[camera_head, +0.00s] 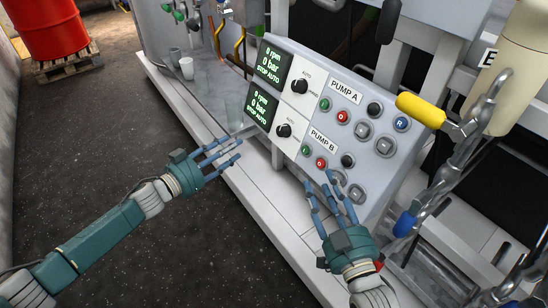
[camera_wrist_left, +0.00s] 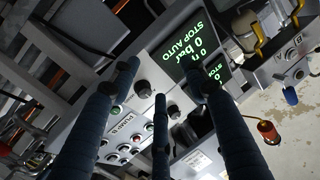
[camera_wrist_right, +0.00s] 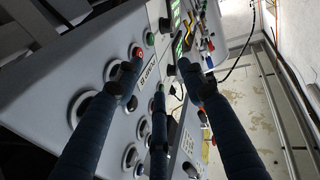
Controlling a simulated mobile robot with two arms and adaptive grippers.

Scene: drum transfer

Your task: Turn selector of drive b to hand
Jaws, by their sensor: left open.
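The drive B selector (camera_head: 283,130) is the lower black knob on the grey control panel, left of the PUMP B label (camera_head: 323,140). The lower display (camera_head: 261,106) beside it reads 0 rpm, 0 bar, STOP AUTO. A similar selector (camera_head: 300,86) sits above it for pump A. My left gripper (camera_head: 226,150) is open and empty, left of the lower selector and apart from it. In the left wrist view, two black knobs show between its fingers (camera_wrist_left: 150,85). My right gripper (camera_head: 328,185) is open and empty near the panel's lower edge, below the PUMP B buttons.
Push buttons (camera_head: 321,163) line the panel right of the selectors. A yellow-handled valve and pipes (camera_head: 420,110) stand close at the right. A red drum (camera_head: 50,28) on a pallet is far left; dark floor there is clear.

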